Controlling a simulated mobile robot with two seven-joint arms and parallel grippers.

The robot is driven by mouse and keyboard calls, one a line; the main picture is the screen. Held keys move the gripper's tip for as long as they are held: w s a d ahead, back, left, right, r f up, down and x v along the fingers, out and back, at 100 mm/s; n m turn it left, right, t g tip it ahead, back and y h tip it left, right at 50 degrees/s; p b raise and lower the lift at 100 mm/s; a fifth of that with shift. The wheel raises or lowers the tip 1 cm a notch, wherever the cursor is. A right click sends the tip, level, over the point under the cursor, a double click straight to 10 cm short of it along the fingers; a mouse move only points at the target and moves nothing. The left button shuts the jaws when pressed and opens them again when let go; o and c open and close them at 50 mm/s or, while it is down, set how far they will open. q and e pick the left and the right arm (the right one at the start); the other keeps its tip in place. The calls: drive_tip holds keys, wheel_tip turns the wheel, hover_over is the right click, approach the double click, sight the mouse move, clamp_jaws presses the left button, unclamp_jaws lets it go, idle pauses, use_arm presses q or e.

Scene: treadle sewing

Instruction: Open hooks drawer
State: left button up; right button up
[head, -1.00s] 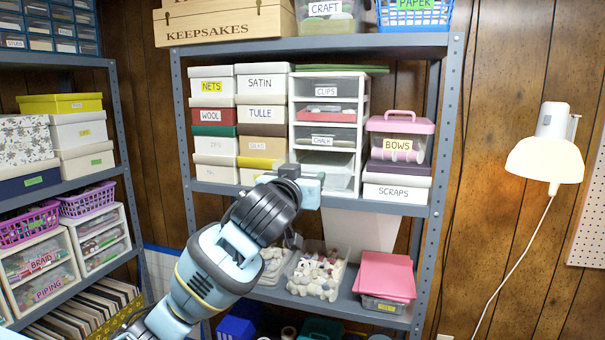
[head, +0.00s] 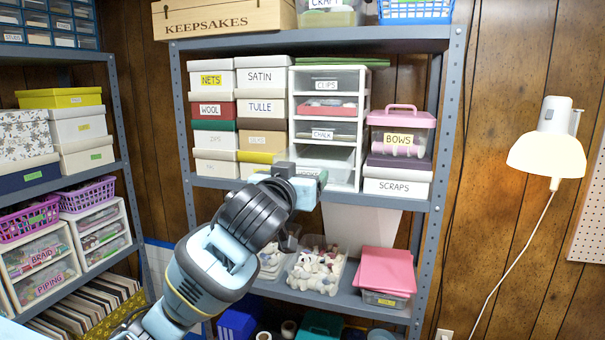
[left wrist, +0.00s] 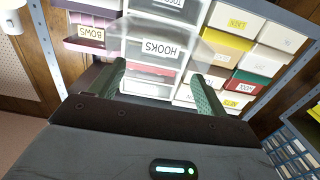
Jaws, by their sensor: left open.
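The hooks drawer (head: 341,158) is in the white drawer unit (head: 361,125) on the middle shelf, below the chalk drawer (head: 333,131). It has clear walls and seems to stand out partway from the unit; its front is partly hidden by my left gripper (head: 312,178). In the left wrist view, the hooks label (left wrist: 160,48) appears upside down. My left gripper (left wrist: 160,85) is open there, with one dark green finger to either side below the label. I see nothing held, and cannot tell whether a finger touches the drawer. My right gripper is not in view.
Stacked labelled boxes (head: 213,110) stand close to the left of the unit. Open bins (head: 314,270) sit on the shelf below. A lamp (head: 546,150) hangs at the right.

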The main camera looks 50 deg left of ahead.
use_arm(q)
drive_tip(key=v, duration=0.4)
drive_tip(key=shift+s+d, duration=0.15)
drive_tip(key=shift+s, duration=0.15)
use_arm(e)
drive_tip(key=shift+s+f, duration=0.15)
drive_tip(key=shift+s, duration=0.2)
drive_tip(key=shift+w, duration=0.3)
